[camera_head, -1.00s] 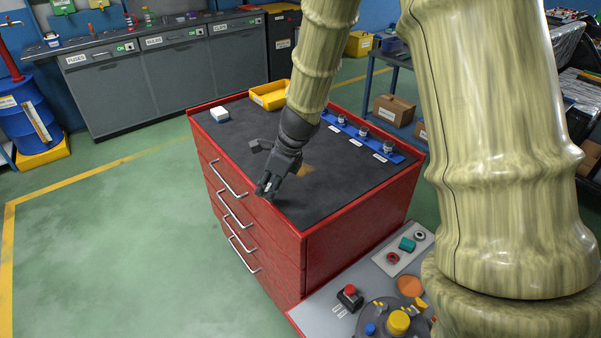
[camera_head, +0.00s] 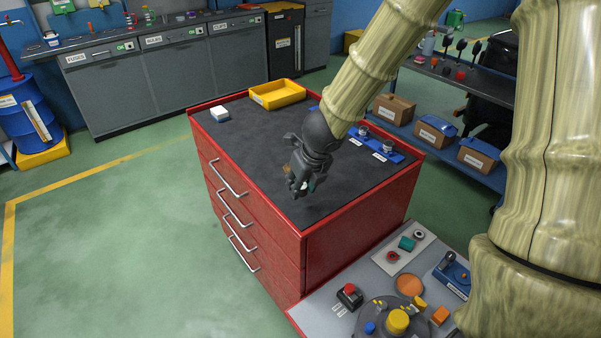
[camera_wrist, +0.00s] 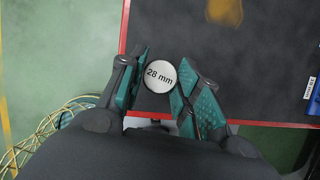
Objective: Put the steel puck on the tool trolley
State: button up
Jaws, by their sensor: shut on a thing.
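The steel puck (camera_wrist: 161,75) shows in the wrist view as a pale round disc marked "28 mm". It sits between the two teal finger pads of my gripper (camera_wrist: 158,84), which is shut on it. In the head view my gripper (camera_head: 300,188) is over the front part of the red tool trolley (camera_head: 345,205), near its front edge. The trolley has a dark top and drawers with silver handles. I cannot tell from these views whether the puck touches the top.
A yellow tray (camera_head: 277,94) and a white block (camera_head: 220,115) are on the trolley's far side. A blue rack (camera_head: 385,150) lies along its right edge. A grey panel with buttons (camera_head: 350,296) stands in front. Much of the dark top is clear.

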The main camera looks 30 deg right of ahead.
jog(key=shift+s+d+m, duration=0.4)
jog(key=shift+s+m, duration=0.05)
jog(key=shift+m, duration=0.05)
jog(key=w+d+p, duration=0.1)
jog(key=w+p, duration=0.1)
jog(key=w, duration=0.2)
jog(key=w+d+p, duration=0.1)
jog(key=w+p, duration=0.2)
jog(key=w, duration=0.2)
jog(key=w+d+f+p, duration=0.1)
jog(key=w+p, duration=0.2)
jog(key=w, duration=0.1)
jog(key=shift+w+d, duration=0.25)
jog(key=shift+w, duration=0.05)
jog(key=shift+w+d+f+p, duration=0.1)
jog(key=shift+w+p, duration=0.15)
jog(key=shift+w, duration=0.1)
jog(key=shift+w+d+f+p, duration=0.1)
jog(key=shift+w+p, duration=0.1)
jog(key=shift+w, duration=0.15)
jog(key=shift+w+f+b, duration=0.15)
jog(key=shift+f+b, duration=0.6)
jog(key=shift+f, duration=1.05)
jog(key=shift+f, duration=0.15)
jog(key=o, duration=1.1)
